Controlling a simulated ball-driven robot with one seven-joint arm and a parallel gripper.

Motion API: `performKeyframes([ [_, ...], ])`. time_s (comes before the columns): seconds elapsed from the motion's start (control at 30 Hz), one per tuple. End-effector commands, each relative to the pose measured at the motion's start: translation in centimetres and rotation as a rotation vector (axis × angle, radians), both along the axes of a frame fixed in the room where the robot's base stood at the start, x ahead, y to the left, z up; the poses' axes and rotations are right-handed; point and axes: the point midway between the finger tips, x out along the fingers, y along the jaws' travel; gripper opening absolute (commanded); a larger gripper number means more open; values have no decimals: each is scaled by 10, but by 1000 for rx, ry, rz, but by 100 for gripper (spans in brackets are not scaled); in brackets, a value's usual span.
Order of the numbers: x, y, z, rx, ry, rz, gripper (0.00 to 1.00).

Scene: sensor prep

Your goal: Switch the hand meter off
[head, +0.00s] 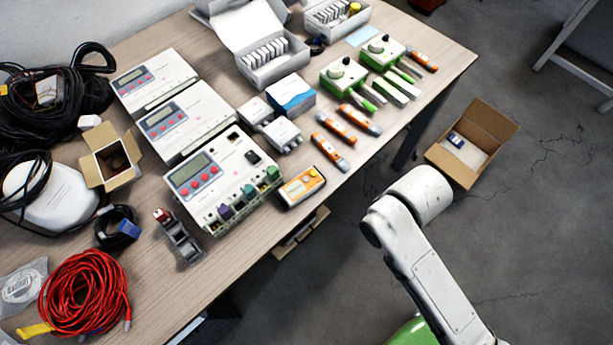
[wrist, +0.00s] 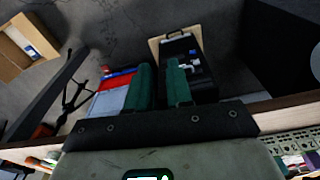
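The orange-and-grey hand meter (head: 301,186) lies at the table's front edge in the head view, beside the large white unit with coloured sockets. It has a small pale screen and a yellow spot near its right end; I cannot tell whether it is on. The meter is not identifiable in the wrist view. My gripper (wrist: 160,65) shows two green fingers in the wrist view, a narrow gap apart with nothing held between them. In the head view the gripper is hidden; only my white arm shows, off the table to the right of the meter.
The wooden table (head: 150,215) carries white instruments (head: 193,120), orange handheld tools (head: 335,127), green devices (head: 343,77) and a red cable coil (head: 85,292). An open cardboard box (head: 490,125) stands on the floor right. A black case (wrist: 190,60) shows beyond the fingers.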

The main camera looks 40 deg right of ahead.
Motion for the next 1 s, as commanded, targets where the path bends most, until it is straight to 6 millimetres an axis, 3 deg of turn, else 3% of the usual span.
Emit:
performKeyframes([
  [0.2,0,0,0,0,0,0,0],
  [1.0,0,0,0,0,0,0,0],
])
